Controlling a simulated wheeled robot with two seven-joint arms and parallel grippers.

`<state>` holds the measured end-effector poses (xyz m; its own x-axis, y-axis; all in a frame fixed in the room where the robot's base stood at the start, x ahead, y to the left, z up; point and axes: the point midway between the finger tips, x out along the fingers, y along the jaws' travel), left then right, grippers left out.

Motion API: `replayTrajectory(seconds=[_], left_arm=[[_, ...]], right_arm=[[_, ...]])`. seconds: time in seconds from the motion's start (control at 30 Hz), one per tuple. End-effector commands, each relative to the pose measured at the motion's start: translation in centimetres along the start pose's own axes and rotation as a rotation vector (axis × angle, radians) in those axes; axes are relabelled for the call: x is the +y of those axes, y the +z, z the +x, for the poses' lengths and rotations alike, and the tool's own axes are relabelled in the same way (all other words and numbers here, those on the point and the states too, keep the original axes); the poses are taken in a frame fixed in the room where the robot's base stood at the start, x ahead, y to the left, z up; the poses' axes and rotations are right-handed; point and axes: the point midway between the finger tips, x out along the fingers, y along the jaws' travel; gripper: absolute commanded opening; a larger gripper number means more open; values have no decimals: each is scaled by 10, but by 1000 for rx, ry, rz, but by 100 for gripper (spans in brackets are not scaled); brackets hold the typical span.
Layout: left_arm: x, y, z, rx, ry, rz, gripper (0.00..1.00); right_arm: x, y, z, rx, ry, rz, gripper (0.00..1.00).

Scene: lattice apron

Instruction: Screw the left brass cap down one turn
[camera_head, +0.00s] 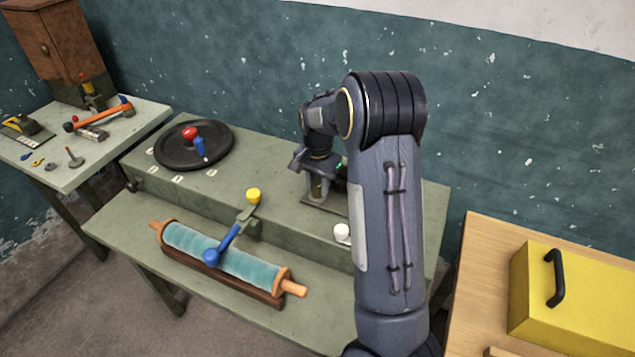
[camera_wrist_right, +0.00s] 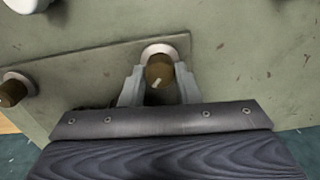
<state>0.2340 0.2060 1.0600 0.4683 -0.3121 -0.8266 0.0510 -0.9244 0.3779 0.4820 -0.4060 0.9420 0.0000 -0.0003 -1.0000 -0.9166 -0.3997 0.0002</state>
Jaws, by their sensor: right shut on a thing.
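The left brass cap (camera_head: 317,188) stands on a grey plate (camera_head: 327,208) on the raised back part of the green bench. My right gripper (camera_wrist_right: 160,82) is around this cap from above, with a finger on each side. In the right wrist view the brass cap (camera_wrist_right: 160,69) sits between the fingers and shows a small pale mark on its top, with a pale ring at its base. A second brass cap (camera_wrist_right: 13,91) stands apart on the same plate; my right arm hides it in the head view. My left gripper is not in view.
A white knob (camera_head: 342,232) is in front of the plate. A lever with a blue ball (camera_head: 211,257) and a yellow knob (camera_head: 253,195) stand left, near a teal roller (camera_head: 226,255). A black disc (camera_head: 193,146) lies further left. A yellow box (camera_head: 575,295) is right.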

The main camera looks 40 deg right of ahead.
Motion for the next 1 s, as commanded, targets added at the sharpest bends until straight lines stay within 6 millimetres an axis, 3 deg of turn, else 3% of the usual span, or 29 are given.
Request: replayTrajectory(seconds=[1.0], left_arm=[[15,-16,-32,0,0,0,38]], right_arm=[[0,0,-2,1,1,964,6]])
